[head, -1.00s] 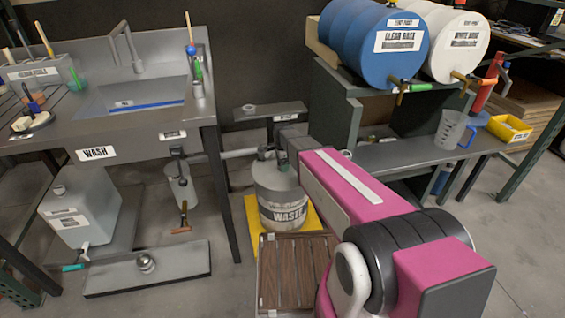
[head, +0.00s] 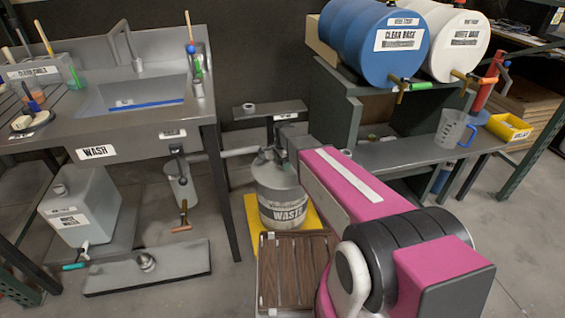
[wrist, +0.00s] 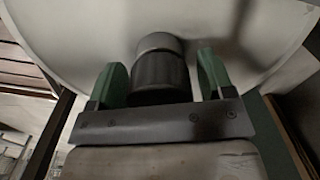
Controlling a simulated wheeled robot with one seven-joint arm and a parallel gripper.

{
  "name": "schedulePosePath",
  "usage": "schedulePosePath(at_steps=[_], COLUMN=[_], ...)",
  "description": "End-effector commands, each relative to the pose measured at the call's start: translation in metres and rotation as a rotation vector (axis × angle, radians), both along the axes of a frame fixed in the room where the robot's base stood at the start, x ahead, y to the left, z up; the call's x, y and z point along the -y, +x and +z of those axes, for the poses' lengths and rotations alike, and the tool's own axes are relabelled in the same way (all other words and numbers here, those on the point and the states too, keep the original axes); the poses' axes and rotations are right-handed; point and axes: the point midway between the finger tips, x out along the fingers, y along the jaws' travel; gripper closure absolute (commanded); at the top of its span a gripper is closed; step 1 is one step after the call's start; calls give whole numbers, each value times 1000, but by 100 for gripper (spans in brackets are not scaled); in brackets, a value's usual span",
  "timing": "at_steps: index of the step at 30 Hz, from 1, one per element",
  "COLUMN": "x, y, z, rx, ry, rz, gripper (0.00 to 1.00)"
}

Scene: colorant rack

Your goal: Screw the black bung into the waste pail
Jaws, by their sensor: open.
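The waste pail (head: 277,190) is a grey-white drum with a WASTE label, standing on a yellow base under the end of my arm. The black bung (wrist: 160,75) shows in the wrist view as a dark cylinder with a greyer far end, against the pail's pale surface (wrist: 85,35). My gripper (wrist: 161,78) is open, with one green finger on each side of the bung and a visible gap on both sides. In the head view my arm hides most of the gripper and the bung. I cannot tell how deep the bung sits in the pail.
A grey drain pipe (head: 238,153) runs from the sink to beside the pail. A small grey shelf (head: 270,108) stands behind it. The wash bench (head: 110,125) is to the left, a slatted wooden platform (head: 290,270) in front, and a drum rack (head: 336,110) to the right.

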Motion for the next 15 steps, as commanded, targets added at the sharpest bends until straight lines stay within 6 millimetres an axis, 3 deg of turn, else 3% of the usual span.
schedulePosePath(at_steps=[9, 15], x=[0, 0], y=[0, 0], z=[0, 0], rx=[0, 0], ry=[0, 0], rz=[325, 365], gripper=[25, 25])
